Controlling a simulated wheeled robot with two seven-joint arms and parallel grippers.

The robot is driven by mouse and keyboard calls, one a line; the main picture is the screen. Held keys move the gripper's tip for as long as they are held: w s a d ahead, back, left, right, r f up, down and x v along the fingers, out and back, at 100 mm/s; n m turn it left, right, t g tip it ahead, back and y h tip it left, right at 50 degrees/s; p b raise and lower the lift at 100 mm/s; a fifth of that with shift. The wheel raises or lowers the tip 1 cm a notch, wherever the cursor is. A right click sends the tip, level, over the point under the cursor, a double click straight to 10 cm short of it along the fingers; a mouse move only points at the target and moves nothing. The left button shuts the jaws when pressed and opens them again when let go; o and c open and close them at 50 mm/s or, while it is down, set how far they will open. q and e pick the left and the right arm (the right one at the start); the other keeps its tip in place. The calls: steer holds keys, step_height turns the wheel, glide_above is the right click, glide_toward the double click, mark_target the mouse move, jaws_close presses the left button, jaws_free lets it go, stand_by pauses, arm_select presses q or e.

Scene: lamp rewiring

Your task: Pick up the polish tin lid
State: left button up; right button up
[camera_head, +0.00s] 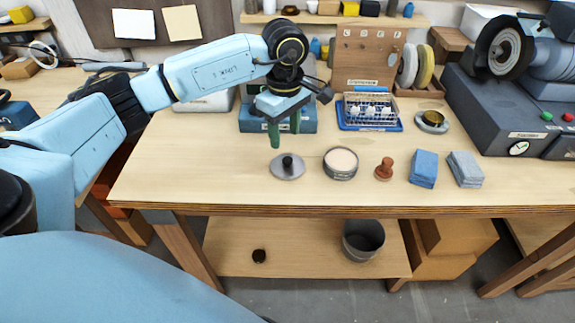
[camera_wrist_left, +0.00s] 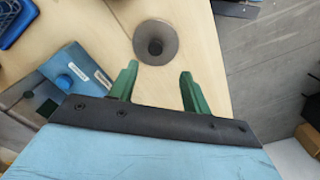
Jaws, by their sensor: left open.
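The polish tin lid (camera_head: 288,168) is a flat grey disc with a dark knob, lying on the workbench near its front edge. It also shows in the left wrist view (camera_wrist_left: 155,42), just beyond the fingertips. The open polish tin (camera_head: 341,163), with pale contents, stands to its right. My left gripper (camera_head: 285,133) is above and slightly behind the lid, with its green fingers pointing down. In the left wrist view the fingers (camera_wrist_left: 159,72) are apart, with nothing between them. My right gripper is not in view.
A blue box (camera_head: 307,120) stands behind my left gripper. A wooden stamp-like piece (camera_head: 384,169) and folded blue cloths (camera_head: 423,168) lie to the right. Bare wood lies left of the lid.

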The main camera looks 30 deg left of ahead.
mark_target(288, 160)
arm_select(q)
steer(key=f, duration=0.8)
steer(key=shift+w+d+f, duration=0.1)
steer(key=shift+w+f, duration=0.05)
steer(key=shift+w, duration=0.25)
jaws_close()
